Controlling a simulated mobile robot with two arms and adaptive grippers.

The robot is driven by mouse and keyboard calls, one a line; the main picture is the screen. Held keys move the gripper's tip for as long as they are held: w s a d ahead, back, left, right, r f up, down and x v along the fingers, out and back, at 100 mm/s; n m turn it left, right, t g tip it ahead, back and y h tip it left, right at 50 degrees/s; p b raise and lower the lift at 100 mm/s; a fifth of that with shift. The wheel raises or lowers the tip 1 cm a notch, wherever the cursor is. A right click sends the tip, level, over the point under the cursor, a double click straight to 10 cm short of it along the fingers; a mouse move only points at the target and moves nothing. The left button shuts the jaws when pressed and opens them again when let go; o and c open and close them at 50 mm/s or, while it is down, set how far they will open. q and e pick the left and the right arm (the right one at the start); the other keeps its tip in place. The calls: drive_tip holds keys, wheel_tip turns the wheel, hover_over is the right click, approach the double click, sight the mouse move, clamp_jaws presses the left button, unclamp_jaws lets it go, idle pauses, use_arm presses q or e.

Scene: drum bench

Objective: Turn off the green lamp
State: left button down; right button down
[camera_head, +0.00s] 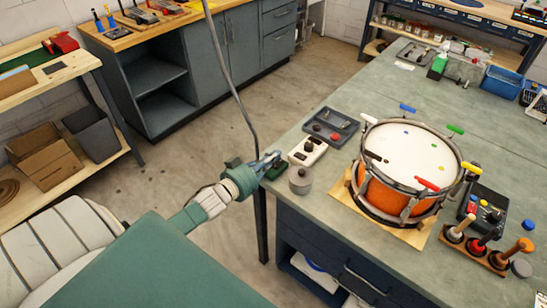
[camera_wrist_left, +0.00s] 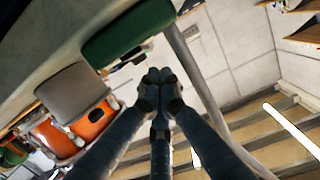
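The green lamp shows as a green base (camera_head: 275,171) at the bench's left corner and a thin grey curved stem (camera_head: 236,85) that rises out of the top of the head view. The lamp's head is out of view. In the left wrist view, the green base (camera_wrist_left: 130,32) is at the top, with the grey stem (camera_wrist_left: 196,82) beside it. My left gripper (camera_head: 268,159) is at the base, close to the stem's foot. Its fingertips (camera_wrist_left: 158,82) are together with nothing seen between them; I cannot tell whether they touch the base. My right gripper is not in view.
An orange drum (camera_head: 385,192) is farther right. The floor left of the bench is open.

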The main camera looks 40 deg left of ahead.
use_arm(q)
drive_tip(key=shift+w+f, duration=0.1)
drive_tip(key=shift+f, duration=0.6)
drive_tip(key=shift+f, duration=0.1)
